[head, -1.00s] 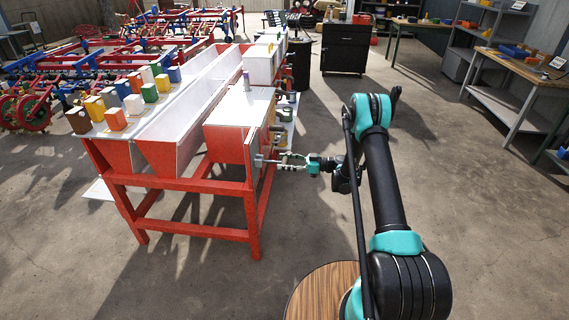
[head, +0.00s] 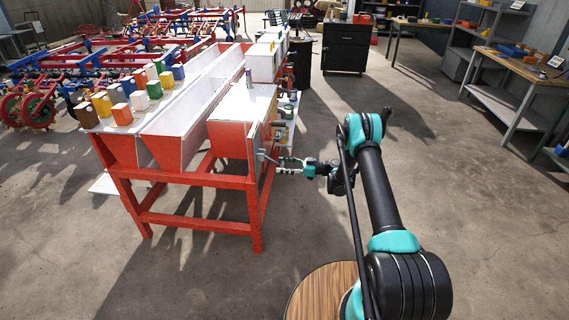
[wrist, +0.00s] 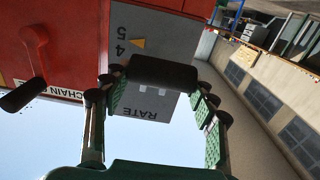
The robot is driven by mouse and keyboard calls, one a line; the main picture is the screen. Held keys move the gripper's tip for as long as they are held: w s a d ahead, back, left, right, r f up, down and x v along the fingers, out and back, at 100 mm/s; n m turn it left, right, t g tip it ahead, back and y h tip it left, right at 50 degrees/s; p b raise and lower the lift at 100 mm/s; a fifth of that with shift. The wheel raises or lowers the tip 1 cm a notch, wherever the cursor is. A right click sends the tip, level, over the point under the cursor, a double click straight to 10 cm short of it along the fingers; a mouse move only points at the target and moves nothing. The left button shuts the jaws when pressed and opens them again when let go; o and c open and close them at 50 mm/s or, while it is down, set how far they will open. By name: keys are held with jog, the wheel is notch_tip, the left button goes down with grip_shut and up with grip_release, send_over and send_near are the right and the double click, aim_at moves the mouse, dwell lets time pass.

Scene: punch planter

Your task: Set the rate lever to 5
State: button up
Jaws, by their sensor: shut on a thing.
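The rate lever's dark round handle (wrist: 165,73) crosses between the fingers of my gripper (wrist: 158,118) in the wrist view. My gripper is shut on it. Behind it is the grey rate plate (wrist: 180,35), seen upside down with the word RATE. A yellow pointer (wrist: 138,43) lies beside the digits 4 and 5; which it marks exactly is hard to tell. In the head view my gripper (head: 281,163) is at the near end of the red and white planter (head: 233,138), and the lever is small there.
A second red lever with a dark handle (wrist: 23,94) stands beside the plate, near a label partly reading CHAIN. Coloured blocks (head: 122,114) sit on the planter's left shelf. A black cabinet (head: 346,47) stands behind. The floor right of the planter is open.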

jog(key=shift+s+a+f, duration=0.1)
jog(key=shift+a+f, duration=0.1)
jog(key=shift+f, duration=0.7)
jog(key=o, duration=1.4)
jog(key=shift+f, duration=0.2)
jog(key=shift+c, duration=0.2)
jog(key=o, duration=0.3)
jog(key=shift+a+r, duration=0.1)
jog(key=shift+r, duration=0.05)
jog(key=shift+o, duration=0.2)
jog(key=shift+r, duration=0.1)
jog(key=d, duration=1.2)
jog(key=shift+s, duration=0.15)
